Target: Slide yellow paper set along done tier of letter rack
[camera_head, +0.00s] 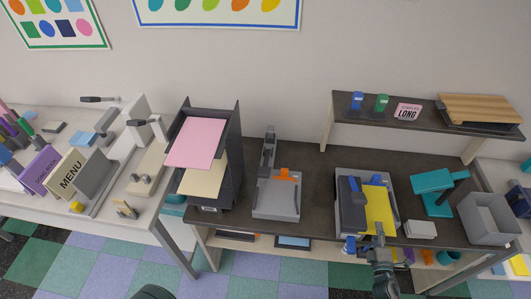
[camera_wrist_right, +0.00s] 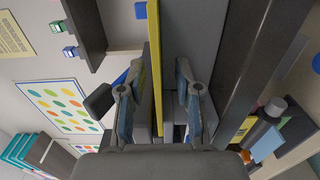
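The yellow paper set (camera_head: 379,210) lies on a grey tray-like device (camera_head: 345,182), beside a dark grey and blue block. My right gripper (camera_head: 379,243) is at its front edge. In the right wrist view my right gripper (camera_wrist_right: 158,100) has its fingers apart, with the thin yellow paper edge (camera_wrist_right: 155,65) running between them, closer to the left finger. The dark letter rack (camera_head: 234,165) stands to the left, with pink paper on its upper tier and pale yellow paper on a lower one. I cannot read a tier label.
A grey punch-like device (camera_head: 277,198) stands between rack and tray. A white block (camera_head: 421,229), teal device (camera_head: 431,182) and grey bin (camera_head: 489,218) are to the right. A raised shelf (camera_head: 420,116) spans the back.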

